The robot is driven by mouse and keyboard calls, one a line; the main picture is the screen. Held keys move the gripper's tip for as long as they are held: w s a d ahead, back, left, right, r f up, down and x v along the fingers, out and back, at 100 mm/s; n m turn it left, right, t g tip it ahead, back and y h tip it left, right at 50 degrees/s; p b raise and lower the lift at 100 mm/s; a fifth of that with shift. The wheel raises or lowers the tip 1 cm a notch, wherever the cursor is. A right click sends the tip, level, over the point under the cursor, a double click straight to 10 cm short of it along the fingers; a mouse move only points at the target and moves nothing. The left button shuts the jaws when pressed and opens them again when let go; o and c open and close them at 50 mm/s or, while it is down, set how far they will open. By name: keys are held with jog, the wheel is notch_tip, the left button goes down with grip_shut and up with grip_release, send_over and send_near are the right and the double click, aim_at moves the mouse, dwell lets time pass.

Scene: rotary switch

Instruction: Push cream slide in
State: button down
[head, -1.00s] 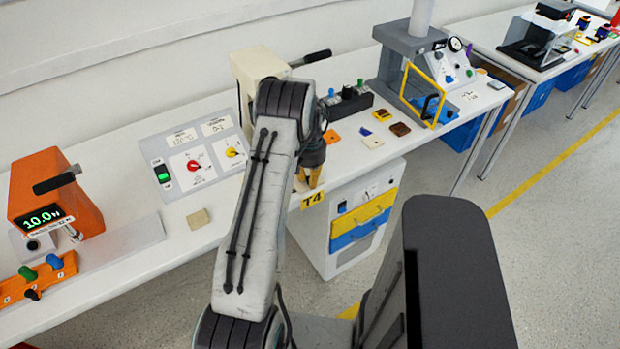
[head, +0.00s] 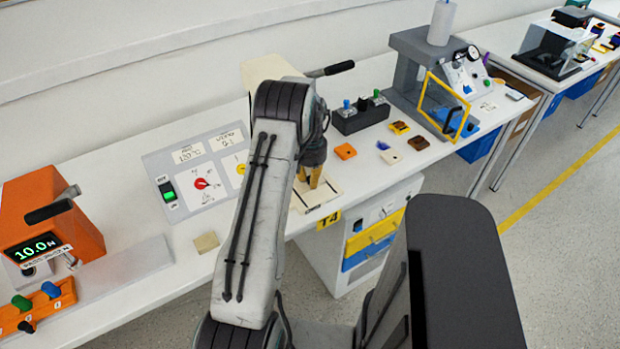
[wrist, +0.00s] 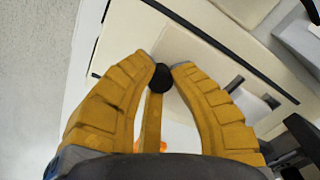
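The cream slide (head: 325,192) is a flat cream plate with dark edge lines, near the table's front edge above the T4 label in the head view. It also shows in the wrist view (wrist: 130,45). My gripper (head: 314,184) points down over it with its yellow fingers. In the wrist view my gripper's fingertips (wrist: 163,63) are close together, with a round black knob (wrist: 161,78) in the narrow gap. I cannot tell whether they grip the knob. My arm hides much of the cream housing (head: 268,70) behind, which has a black lever handle (head: 338,68).
A grey panel (head: 183,158) with a red knob lies left of my arm. A dark switch block (head: 358,115) and several small coloured tiles (head: 345,151) lie to the right. A grey press (head: 415,45) with a yellow frame stands beyond. A drawer cabinet (head: 365,235) stands below the table.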

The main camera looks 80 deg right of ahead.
jog(key=c, duration=1.1)
grip_release()
jog(key=shift+d, duration=0.1)
notch_tip(320, 180, up, 12)
jog(key=shift+f, duration=0.1)
jog(key=shift+c, duration=0.2)
